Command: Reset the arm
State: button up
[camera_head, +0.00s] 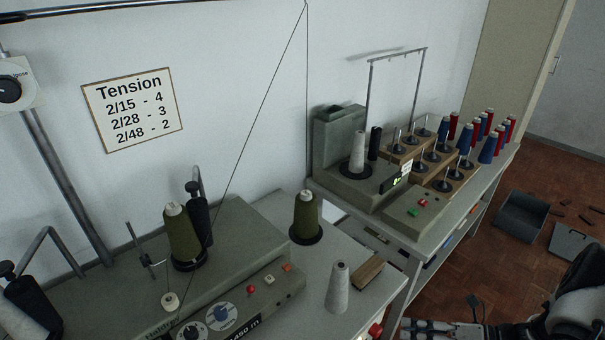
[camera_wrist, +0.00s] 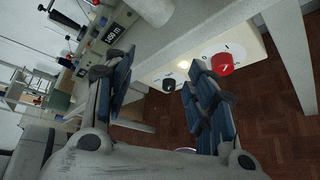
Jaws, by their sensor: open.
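My gripper (camera_head: 440,326) shows at the bottom right edge of the head view, low beside the front of the table. In the wrist view, my gripper (camera_wrist: 160,95) has its two blue-padded fingers spread apart with nothing between them. Beyond the fingers is a pale control panel (camera_wrist: 205,57) under the table edge, with a red knob (camera_wrist: 222,64) and a black knob (camera_wrist: 169,82). The fingers appear close to this panel; I cannot tell whether they touch it.
A winding machine (camera_head: 240,250) with olive cones stands on the near table. A white cone (camera_head: 338,288) and a wooden block (camera_head: 368,272) sit near its right edge. A second machine (camera_head: 345,140) and several spools stand behind. Grey bins (camera_head: 522,215) lie on the floor at right.

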jog(key=s+a+r+n+g+h, duration=0.25)
jog(key=a+r+n, duration=0.25)
jog(key=r+n, duration=0.4)
jog(key=s+a+r+n+g+h, duration=0.1)
jog(key=a+r+n+g+h, duration=0.25)
jog(key=a+r+n, duration=0.4)
jog(key=s+a+r+n+t+h, duration=0.2)
jog(key=s+r+n, duration=0.3)
jog(key=n, duration=0.4)
jog(key=s+a+r+n+t+h, duration=0.1)
jog(key=s+r+n+h, duration=0.4)
jog(key=n, duration=0.5)
notch_tip(320, 180, up, 2)
jog(key=shift+s+a+t, duration=0.35)
jog(key=shift+s+t, duration=0.05)
jog(key=shift+t, duration=0.4)
